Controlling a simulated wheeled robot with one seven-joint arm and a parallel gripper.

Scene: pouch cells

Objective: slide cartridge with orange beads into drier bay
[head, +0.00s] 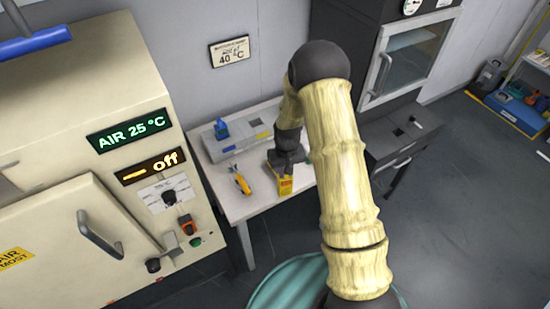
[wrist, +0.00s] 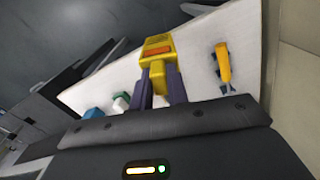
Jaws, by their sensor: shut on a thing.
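A yellow cartridge (wrist: 158,45) with an orange window, its bead detail too small to make out, is held between the two dark fingers of my gripper (wrist: 160,78) in the wrist view. In the head view the yellow cartridge (head: 285,188) is under my gripper (head: 286,168) at the right part of the white table. I cannot tell whether it touches the tabletop. A low grey unit (head: 222,150) with a blue part on top stands at the back of the table, left of my gripper. I cannot make out which opening is the drier bay.
A yellow-orange tool-like item (head: 240,183) lies on the white table (head: 240,207), left of the cartridge. A large cream cabinet (head: 75,130) with "AIR 25 °C" and "off" displays stands at left. A dark cabinet with a glass door (head: 408,55) stands behind at right.

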